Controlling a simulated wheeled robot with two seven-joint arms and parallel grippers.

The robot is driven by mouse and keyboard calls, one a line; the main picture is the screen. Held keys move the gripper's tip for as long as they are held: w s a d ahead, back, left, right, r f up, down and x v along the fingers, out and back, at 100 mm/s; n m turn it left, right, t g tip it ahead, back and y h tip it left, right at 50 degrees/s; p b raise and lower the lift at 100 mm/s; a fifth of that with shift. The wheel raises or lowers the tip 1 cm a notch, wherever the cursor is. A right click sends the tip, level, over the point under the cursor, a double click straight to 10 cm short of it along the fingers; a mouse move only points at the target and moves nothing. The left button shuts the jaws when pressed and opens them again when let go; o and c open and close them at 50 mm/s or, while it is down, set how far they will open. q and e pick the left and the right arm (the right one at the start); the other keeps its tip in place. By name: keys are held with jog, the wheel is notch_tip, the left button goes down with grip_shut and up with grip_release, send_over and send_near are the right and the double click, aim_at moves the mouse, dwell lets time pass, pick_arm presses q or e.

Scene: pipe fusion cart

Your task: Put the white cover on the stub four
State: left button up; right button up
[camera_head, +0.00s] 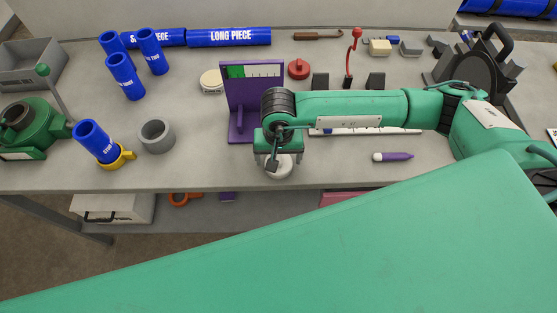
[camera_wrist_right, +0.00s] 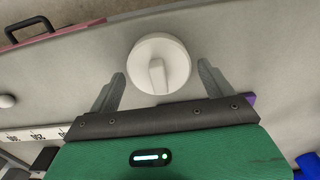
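The white cover (camera_head: 280,168) is round with a raised grip tab and lies near the table's front edge. It also shows in the right wrist view (camera_wrist_right: 160,58). My right gripper (camera_head: 277,158) is above it, open and empty, its two fingers either side of the tab in the wrist view; I cannot tell if they touch the cover. My left gripper is not in view.
A purple stand (camera_head: 240,105) is just behind the gripper. A grey ring (camera_head: 157,136) and a green machine (camera_head: 30,125) are at left. A cream disc (camera_head: 211,80) and red cap (camera_head: 298,68) lie further back. A purple marker (camera_head: 397,156) lies right. Table between grey ring and cover is clear.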

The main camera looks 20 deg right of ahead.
jog(key=c, duration=0.7)
jog(key=shift+r, duration=0.15)
